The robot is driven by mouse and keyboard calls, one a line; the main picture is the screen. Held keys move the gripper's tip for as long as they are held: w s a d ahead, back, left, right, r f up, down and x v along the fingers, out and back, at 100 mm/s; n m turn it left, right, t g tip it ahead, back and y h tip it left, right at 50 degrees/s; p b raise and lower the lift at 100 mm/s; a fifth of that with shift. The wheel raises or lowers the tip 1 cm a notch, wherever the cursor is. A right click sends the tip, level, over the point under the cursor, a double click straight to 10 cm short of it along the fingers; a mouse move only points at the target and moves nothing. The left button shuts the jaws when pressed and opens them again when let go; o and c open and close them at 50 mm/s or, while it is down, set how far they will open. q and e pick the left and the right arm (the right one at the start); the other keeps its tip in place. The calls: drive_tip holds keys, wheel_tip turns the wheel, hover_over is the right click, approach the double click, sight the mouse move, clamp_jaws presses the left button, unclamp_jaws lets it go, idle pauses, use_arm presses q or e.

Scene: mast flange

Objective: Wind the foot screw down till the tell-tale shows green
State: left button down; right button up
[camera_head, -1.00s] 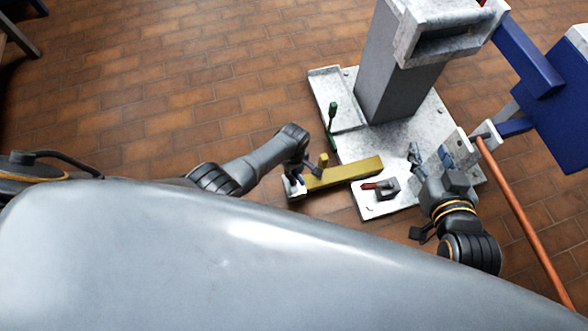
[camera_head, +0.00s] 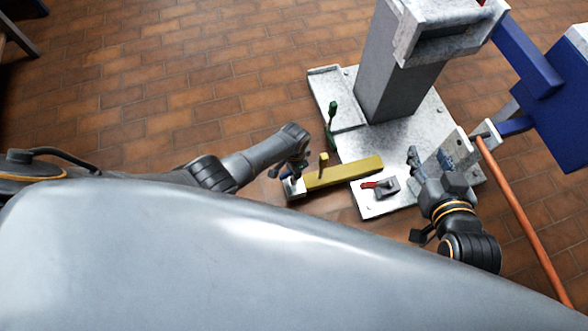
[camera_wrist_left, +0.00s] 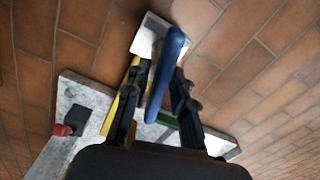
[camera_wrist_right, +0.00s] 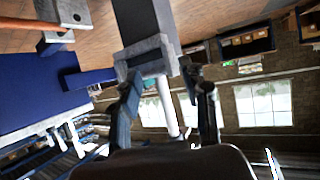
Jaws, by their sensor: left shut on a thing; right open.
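The foot screw's blue handle (camera_wrist_left: 168,75) shows in the left wrist view, over a white foot block (camera_wrist_left: 150,36). My left gripper (camera_wrist_left: 155,92) is shut on the blue handle. In the head view, my left gripper (camera_head: 291,174) is at the left end of the yellow beam (camera_head: 345,172), over the foot block (camera_head: 294,189). A red piece on a grey block (camera_head: 380,185) sits on the plate; I cannot tell whether it is the tell-tale. No green tell-tale is clear. My right gripper (camera_head: 430,162) is open over the plate's right side.
The grey mast (camera_head: 400,85) stands on a pale base plate (camera_head: 395,139). An orange bar (camera_head: 520,210) and blue frame (camera_head: 565,105) are on the right.

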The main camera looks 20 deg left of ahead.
use_arm(q)
drive_tip(key=c, duration=1.6)
unclamp_jaws()
drive_tip(key=shift+m, duration=0.5)
drive_tip(key=o, duration=0.3)
use_arm(e)
drive_tip(key=shift+w, duration=0.1)
use_arm(q)
drive_tip(key=shift+r, duration=0.15)
wheel_tip(320, 180, up, 2)
drive_tip(key=shift+p, duration=1.2)
wheel_tip(320, 180, up, 2)
drive_tip(key=shift+r+p, duration=0.25)
drive_tip(key=shift+p, duration=1)
drive_tip(key=shift+r, duration=0.1)
use_arm(e)
drive_tip(key=s+d+f+g+h, duration=0.1)
drive_tip(key=s+d+f+g, duration=0.1)
drive_tip(key=s, duration=0.5)
drive_tip(key=s+d+f+g+h, duration=0.1)
drive_tip(key=s+d+f+g, duration=0.1)
drive_tip(key=s+f+g, duration=0.2)
drive_tip(key=s+g, duration=0.2)
drive_tip(key=s, duration=0.1)
drive_tip(key=shift+d+g, duration=0.4)
